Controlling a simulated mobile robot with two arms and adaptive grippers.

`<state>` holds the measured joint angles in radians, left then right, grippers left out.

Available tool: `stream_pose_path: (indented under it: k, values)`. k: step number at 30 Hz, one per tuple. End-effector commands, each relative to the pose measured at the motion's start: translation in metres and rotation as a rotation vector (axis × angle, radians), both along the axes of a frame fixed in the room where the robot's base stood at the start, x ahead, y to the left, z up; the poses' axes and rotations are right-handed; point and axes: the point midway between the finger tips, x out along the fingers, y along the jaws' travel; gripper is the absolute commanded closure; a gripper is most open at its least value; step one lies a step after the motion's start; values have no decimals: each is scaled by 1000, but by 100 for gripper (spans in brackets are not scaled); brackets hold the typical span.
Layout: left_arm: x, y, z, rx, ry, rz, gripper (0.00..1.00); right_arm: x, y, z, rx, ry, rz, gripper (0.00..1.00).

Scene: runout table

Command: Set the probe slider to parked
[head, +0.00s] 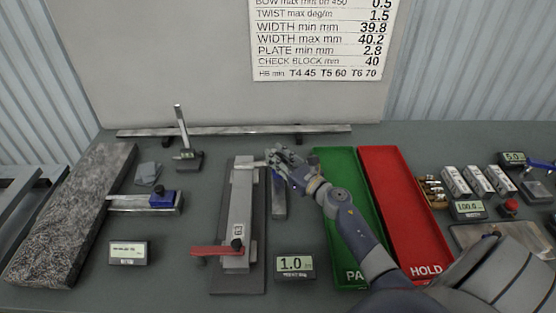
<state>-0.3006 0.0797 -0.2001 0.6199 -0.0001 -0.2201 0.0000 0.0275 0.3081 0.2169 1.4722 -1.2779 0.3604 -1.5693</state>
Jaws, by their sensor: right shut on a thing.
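A long grey fixture (238,215) lies on a dark base plate left of the middle of the table. A small pale piece, seemingly the probe slider (252,164), sticks out sideways near its far end. My right gripper (272,158) reaches in from the lower right and is shut at that piece; its fingers hide most of the contact. A small display reading 1.0 (293,265) stands right of the fixture's near end. Whether the slider is at a parked mark cannot be made out. My left gripper is not in view.
A red lever (217,250) crosses the fixture's near end. The green tray (338,175) and red HOLD tray (400,200) lie to the right, my right arm over the green one. A granite slab (70,210), a blue-topped tool (163,199) and an upright stand (187,158) are left.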

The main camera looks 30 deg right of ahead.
Motion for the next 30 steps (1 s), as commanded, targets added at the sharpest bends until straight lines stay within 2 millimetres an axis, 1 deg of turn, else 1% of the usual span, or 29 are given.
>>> stream_pose_path:
  k: [1,3,9,12,15,18,27,28,29,30]
  values:
    - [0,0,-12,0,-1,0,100,9,-6,-3,-4,-6,1,100]
    - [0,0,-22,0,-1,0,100,22,-14,-4,-5,-7,0,100]
    - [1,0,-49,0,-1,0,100,56,-34,-4,-4,-7,1,100]
    - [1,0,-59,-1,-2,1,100,68,-41,-3,-2,-5,1,100]
    - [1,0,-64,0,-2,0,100,76,-47,-2,-1,-4,0,100]
    - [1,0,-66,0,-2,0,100,79,-49,0,-1,-2,-1,100]
    - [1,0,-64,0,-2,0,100,80,-51,2,-1,-3,-4,100]
    - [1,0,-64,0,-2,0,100,80,-51,2,-1,-3,-4,73]
    - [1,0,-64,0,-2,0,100,80,-51,2,-1,-4,-4,66]
    - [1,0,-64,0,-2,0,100,80,-51,2,-1,-4,-4,57]
